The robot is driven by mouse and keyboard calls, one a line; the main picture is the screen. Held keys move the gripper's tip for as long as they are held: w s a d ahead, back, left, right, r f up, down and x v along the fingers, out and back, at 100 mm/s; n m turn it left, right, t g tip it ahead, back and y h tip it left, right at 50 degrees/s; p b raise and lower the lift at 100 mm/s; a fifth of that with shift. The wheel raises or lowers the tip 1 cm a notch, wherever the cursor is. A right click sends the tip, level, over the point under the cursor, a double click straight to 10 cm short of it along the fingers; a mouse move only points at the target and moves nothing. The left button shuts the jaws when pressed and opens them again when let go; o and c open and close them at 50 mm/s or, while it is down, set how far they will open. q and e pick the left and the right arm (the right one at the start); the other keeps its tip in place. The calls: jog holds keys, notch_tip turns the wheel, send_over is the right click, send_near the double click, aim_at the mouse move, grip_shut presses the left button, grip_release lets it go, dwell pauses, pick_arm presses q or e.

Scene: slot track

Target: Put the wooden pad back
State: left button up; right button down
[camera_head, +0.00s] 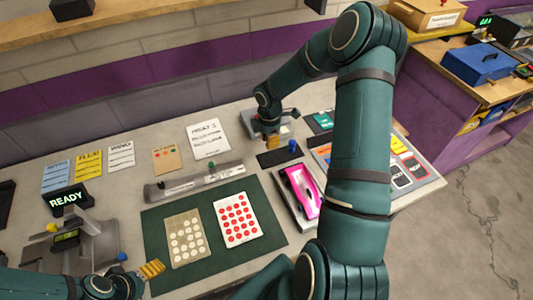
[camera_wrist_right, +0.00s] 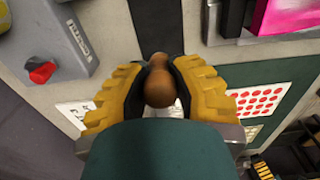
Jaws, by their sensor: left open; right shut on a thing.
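My right gripper (camera_head: 270,139) is over the back of the bench, left of a blue knob. In the right wrist view its yellow fingers (camera_wrist_right: 158,70) are shut on a brown wooden piece with a rounded knob (camera_wrist_right: 160,90), which I take to be the wooden pad. My left gripper (camera_head: 150,270) is open and empty at the lower left, beside the green mat.
The green mat (camera_head: 158,270) bears two dotted cards. A grey rail (camera_head: 195,183) and a READY display (camera_head: 68,199) stand left. My right arm hides part of the bench.

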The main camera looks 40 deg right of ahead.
aim_at(269, 159)
jog(key=shift+f, duration=3.3)
jog(key=shift+f, duration=0.15)
jog(key=c, duration=0.9)
grip_release()
jog(key=shift+o, duration=0.2)
